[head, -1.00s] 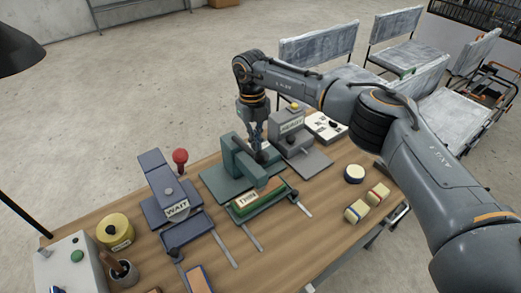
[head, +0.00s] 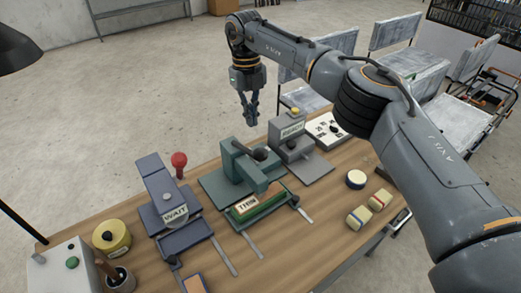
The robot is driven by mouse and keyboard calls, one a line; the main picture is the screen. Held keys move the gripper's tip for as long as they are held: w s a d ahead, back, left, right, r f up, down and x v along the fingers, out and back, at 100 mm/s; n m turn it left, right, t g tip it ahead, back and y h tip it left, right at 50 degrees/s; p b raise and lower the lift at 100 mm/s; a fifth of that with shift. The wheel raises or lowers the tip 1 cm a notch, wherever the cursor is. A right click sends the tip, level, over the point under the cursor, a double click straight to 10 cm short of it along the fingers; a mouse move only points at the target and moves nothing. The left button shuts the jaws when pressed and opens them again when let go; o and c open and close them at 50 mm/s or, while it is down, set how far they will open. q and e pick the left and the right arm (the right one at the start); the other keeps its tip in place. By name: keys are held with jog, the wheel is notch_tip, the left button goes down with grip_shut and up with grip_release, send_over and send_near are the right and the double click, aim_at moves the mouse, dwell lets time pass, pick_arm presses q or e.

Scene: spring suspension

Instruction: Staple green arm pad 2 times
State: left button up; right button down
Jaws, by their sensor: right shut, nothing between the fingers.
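The green stapler-like press (head: 242,172) stands on a dark green base plate in the middle of the table, with a black knob on its top. A green pad labelled THIN (head: 250,206) lies in front of it, under the end of its arm. My right gripper (head: 251,121) is shut and empty, pointing down above and behind the press, apart from it. My left gripper is not in view.
A blue press marked WAIT (head: 172,210) with a red knob stands to the left. A grey press marked READY (head: 295,148) stands at the right, beside a white panel (head: 325,129). Yellow blocks (head: 358,217) and a round tin (head: 356,179) lie at the front right.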

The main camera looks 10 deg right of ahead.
jog(key=r, duration=0.3)
jog(key=shift+w+r, duration=0.2)
jog(key=shift+r, duration=0.15)
dwell(0.6)
